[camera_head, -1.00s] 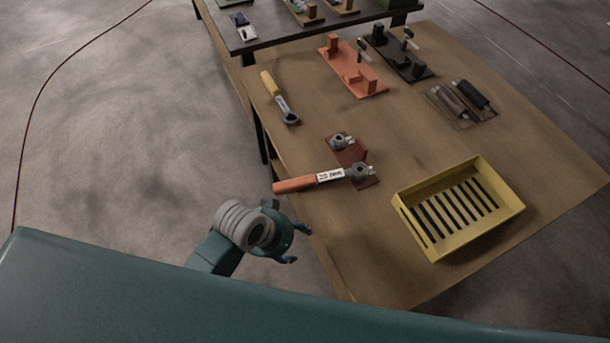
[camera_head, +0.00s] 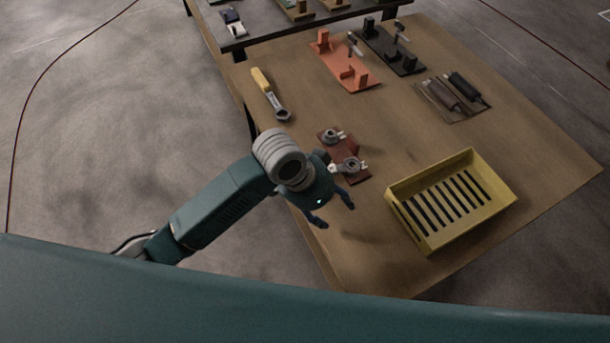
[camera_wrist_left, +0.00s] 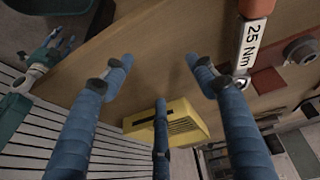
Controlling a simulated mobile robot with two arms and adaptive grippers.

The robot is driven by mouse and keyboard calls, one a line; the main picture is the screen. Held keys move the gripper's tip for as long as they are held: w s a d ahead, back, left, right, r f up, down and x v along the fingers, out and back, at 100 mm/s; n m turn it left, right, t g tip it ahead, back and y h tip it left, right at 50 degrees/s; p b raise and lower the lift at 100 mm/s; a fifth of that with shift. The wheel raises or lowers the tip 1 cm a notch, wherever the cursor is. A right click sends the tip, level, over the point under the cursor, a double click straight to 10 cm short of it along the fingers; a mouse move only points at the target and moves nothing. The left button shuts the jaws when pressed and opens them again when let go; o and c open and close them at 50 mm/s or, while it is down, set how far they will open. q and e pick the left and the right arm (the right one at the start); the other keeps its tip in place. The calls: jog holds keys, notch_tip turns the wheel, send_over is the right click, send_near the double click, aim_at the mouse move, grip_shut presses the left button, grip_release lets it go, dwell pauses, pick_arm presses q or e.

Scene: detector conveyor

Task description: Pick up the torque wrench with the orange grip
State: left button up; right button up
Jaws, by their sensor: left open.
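The torque wrench with the orange grip is mostly hidden behind my left gripper in the head view; its grey ring head (camera_head: 350,167) shows by a dark red holder (camera_head: 356,178). In the left wrist view its orange grip (camera_wrist_left: 257,8) is at the top, right of centre, with a "25 Nm" label on the shaft. My left gripper (camera_head: 334,213) is open and empty over the table's near left edge. In the left wrist view its blue fingers (camera_wrist_left: 160,64) are spread, with the wrench beside the right finger. A teal and grey part at the left looks like my right gripper (camera_wrist_left: 42,62), too small to read.
A yellow slotted crate (camera_head: 428,240) stands right of the gripper on the wooden table (camera_head: 480,125). A yellow-handled wrench (camera_head: 268,92) lies farther back. Orange (camera_head: 345,68) and black (camera_head: 393,50) fixtures and two dark cylinders (camera_head: 452,92) are behind. Bare table lies between.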

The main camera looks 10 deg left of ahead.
pick_arm(q)
jog(key=w+a+r+m+g+y, duration=0.1)
jog(key=w+a+r+m+y, duration=0.2)
jog(key=w+a+r+y, duration=0.35)
jog(key=shift+h, duration=0.95)
jog(key=w+a+f, duration=0.1)
jog(key=a+f, duration=0.1)
jog(key=w+a+f+p, duration=0.1)
jog(key=f, duration=0.1)
jog(key=shift+w+f, duration=0.1)
jog(key=shift+w, duration=0.2)
jog(key=f, duration=0.1)
jog(key=f+p, duration=0.1)
jog(key=f, duration=0.1)
jog(key=f+p, duration=0.1)
jog(key=f, duration=0.1)
jog(key=shift+s+d, duration=0.15)
jog(key=shift+d, duration=0.15)
jog(key=shift+f, duration=0.25)
grip_shut()
